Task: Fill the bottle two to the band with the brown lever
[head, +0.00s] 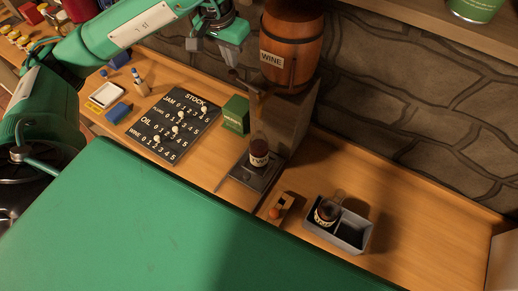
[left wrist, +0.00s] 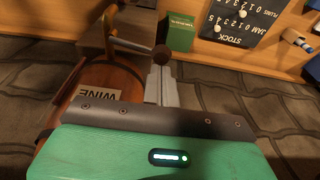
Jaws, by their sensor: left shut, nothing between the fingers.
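The wooden barrel (head: 308,40) labelled WINE stands on a stone block at the back, and it also shows in the left wrist view (left wrist: 125,78). Bottle two (head: 259,146), with a pale label, stands upright under the tap on a dark plate (head: 240,179). It looks dark inside above the label; I cannot make out the band or the exact level. The brown lever knob (left wrist: 161,53) sits at the end of a metal rod from the tap. My left gripper (head: 232,66) is shut and empty beside the barrel, its fingertips close to the knob; contact is unclear.
A grey two-part crate (head: 350,245) holds another bottle (head: 327,212) in its left compartment. A wooden piece with an orange ball (head: 274,213) lies nearby. A stock board (head: 172,125) and green box (head: 236,112) are left of the tap. The counter's right side is clear.

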